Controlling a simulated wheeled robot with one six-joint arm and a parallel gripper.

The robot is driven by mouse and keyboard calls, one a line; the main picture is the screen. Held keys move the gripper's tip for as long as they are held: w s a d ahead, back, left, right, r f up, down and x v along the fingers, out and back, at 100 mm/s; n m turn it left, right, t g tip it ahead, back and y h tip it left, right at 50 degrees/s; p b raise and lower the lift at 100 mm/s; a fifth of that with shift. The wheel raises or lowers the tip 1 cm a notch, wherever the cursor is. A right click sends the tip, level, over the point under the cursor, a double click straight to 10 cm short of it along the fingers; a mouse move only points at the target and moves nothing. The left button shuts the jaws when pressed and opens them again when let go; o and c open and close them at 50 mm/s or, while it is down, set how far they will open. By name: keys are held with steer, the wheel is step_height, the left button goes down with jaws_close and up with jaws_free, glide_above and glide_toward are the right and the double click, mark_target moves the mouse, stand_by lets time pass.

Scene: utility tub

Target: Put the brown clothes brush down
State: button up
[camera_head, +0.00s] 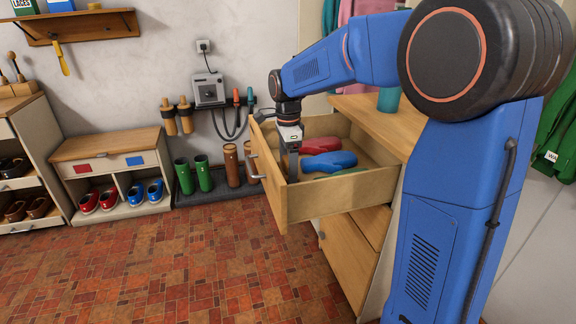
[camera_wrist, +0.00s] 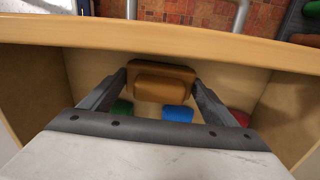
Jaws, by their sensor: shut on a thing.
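The brown clothes brush (camera_wrist: 160,82) is between the fingers of my gripper (camera_wrist: 160,84) in the wrist view, close to the drawer's front panel. My gripper is shut on it. In the head view my gripper (camera_head: 290,168) reaches down into the open drawer (camera_head: 345,196) just behind its front. The brush is hidden there, and I cannot tell whether it touches the drawer floor.
The drawer also holds a red item (camera_head: 320,144), a blue item (camera_head: 331,161) and a partly hidden green item (camera_head: 350,171). The dresser top (camera_head: 372,122) carries a teal container (camera_head: 389,100). Boots (camera_head: 204,173) stand by the wall. The tiled floor is clear.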

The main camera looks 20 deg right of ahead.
steer(key=o, duration=1.2)
steer(key=shift+f, duration=0.1)
step_height(320, 180, up, 18)
steer(key=s+d+f+n, duration=0.1)
steer(key=s+n, duration=0.2)
steer(key=s, duration=0.2)
steer(key=s+d+f+n+t, duration=0.1)
steer(key=s+d+f+n, duration=0.1)
steer(key=s, duration=0.4)
steer(key=s+d+f+n+t, duration=0.1)
steer(key=s+n, duration=0.3)
steer(key=s, duration=0.2)
steer(key=shift+s+d+f, duration=0.2)
steer(key=shift+d+f, duration=0.2)
steer(key=s+d+f+n+t, duration=0.2)
steer(key=s+f+n, duration=0.7)
steer(key=s+f, duration=0.4)
steer(key=s, duration=0.3)
steer(key=shift+f+n+t, duration=0.2)
steer(key=shift+n+t, duration=0.1)
steer(key=shift+t, duration=0.1)
steer(key=shift+d, duration=0.1)
